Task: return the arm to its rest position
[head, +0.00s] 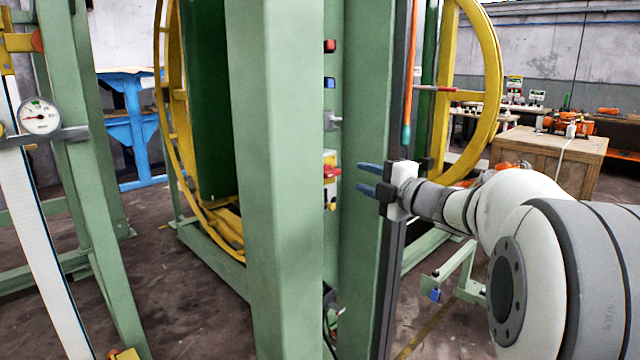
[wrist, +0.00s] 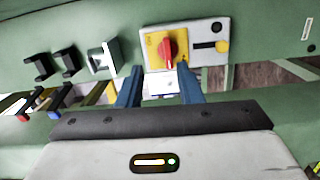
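My arm (head: 560,250) reaches in from the right in the head view. My gripper (head: 369,180) points left toward the green machine column (head: 275,180), with its two blue fingers apart and nothing between them. In the wrist view my gripper (wrist: 160,92) also shows open and empty. Just beyond the fingertips is a panel with a red rotary switch (wrist: 167,48) on a yellow plate. The fingers appear apart from the switch, though the exact gap is hard to judge. In the head view the red switch (head: 331,171) shows partly behind the column edge.
A large yellow ring (head: 490,60) stands behind the green frame. An orange-and-teal rod (head: 408,90) hangs close above my gripper. A wooden crate (head: 550,155) stands at the right. A dial gauge (head: 40,117) is at the left. Floor is open at lower left.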

